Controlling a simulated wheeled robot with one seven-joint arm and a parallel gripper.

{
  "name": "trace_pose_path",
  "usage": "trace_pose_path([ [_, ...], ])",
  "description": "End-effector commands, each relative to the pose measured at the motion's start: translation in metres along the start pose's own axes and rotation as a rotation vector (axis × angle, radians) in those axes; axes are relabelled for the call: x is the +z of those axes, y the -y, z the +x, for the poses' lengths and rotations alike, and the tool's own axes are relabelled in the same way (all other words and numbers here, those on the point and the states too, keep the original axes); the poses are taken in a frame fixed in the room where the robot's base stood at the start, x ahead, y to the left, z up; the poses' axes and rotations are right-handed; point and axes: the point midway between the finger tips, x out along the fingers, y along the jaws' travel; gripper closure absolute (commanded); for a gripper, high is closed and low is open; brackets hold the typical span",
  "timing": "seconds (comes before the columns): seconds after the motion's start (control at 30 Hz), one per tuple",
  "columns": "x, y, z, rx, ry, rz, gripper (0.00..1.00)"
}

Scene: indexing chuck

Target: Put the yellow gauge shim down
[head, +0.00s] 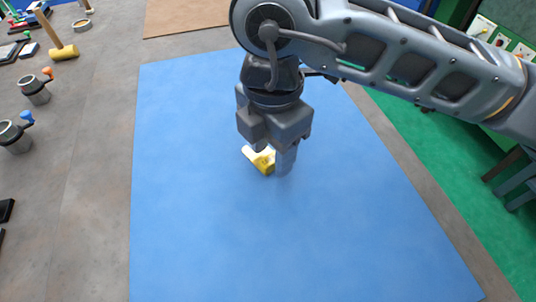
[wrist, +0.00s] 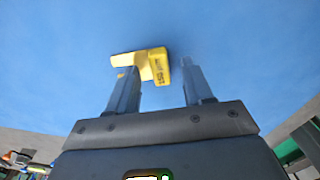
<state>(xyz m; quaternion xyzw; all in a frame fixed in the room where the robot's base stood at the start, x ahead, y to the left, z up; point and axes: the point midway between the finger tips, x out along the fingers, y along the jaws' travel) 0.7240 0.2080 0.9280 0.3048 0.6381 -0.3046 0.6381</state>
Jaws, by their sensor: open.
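The yellow gauge shim (head: 265,163) is on the blue mat (head: 200,220), right under my gripper (head: 274,160). In the wrist view the shim (wrist: 152,66) is a yellow piece with dark lettering on one face. It lies at the tips of my gripper (wrist: 159,68), partly between the two fingers. The left finger in that view covers some of it. My fingers are apart, with a gap on the right side between finger and shim. In the head view the gripper hides part of the shim.
The mat is bare around the shim. Two grey cylindrical parts, one with an orange knob (head: 36,88) and one with a blue knob (head: 14,136), stand left of it. A mallet (head: 63,50) lies at the upper left. A brown board (head: 185,15) lies behind.

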Motion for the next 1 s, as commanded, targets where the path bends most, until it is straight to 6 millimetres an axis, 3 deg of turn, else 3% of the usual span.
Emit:
trace_pose_path([
  [0.33, -0.0001, 0.0001, 0.0091, 0.000, 0.000, 0.000, 0.49],
  [0.87, -0.0001, 0.0001, 0.0088, 0.000, 0.000, 0.000, 1.00],
  [1.0, -0.0001, 0.0001, 0.0086, 0.000, 0.000, 0.000, 1.00],
])
